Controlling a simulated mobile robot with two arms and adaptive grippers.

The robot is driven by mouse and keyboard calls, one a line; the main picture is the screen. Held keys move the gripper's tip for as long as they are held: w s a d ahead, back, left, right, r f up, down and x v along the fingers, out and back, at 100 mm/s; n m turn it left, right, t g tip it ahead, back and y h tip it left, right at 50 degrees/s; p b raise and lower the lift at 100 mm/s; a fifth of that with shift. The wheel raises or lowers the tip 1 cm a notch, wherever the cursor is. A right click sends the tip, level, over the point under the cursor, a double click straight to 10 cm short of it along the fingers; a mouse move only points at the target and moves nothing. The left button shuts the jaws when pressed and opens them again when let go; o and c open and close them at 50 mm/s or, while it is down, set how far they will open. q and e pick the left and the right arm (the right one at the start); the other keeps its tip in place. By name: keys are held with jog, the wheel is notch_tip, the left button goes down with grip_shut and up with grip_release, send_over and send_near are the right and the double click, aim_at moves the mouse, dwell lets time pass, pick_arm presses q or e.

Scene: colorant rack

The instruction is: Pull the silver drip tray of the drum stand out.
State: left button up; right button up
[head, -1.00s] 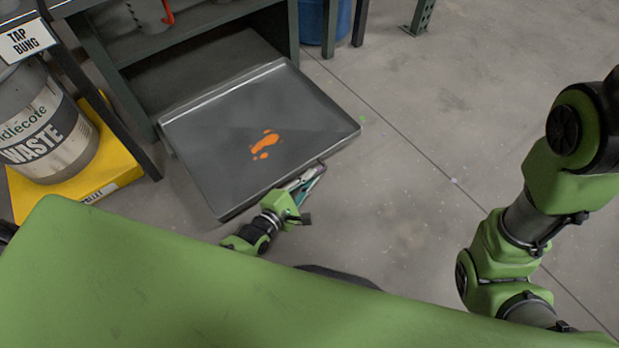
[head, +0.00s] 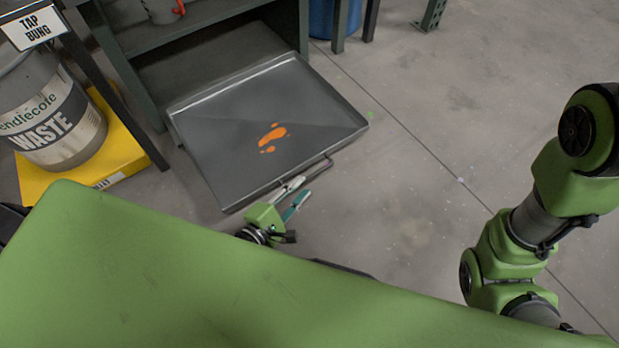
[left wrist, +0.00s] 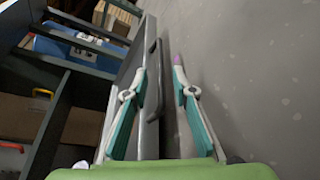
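The silver drip tray (head: 215,158) extends out of the bottom of the dark drum stand (head: 135,85), low over the floor, with an orange spill (head: 271,136) in it. Its dark bar handle (head: 322,170) is on the front edge, and the handle also shows in the left wrist view (left wrist: 153,85). My left gripper (head: 305,187) is open and empty at the front edge, its fingers apart. In the left wrist view the handle appears between the spread fingers (left wrist: 158,66), not clamped. My right arm (head: 515,230) shows at the right; its gripper is out of view.
A waste drum (head: 55,115) stands on a yellow pallet (head: 120,150) left of the stand. A blue drum (head: 321,18) and dark posts are at the back. The concrete floor (head: 410,150) to the right of the tray is clear. My green body covers the lower left.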

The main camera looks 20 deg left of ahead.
pick_arm(q)
jog(key=shift+v, duration=1.95)
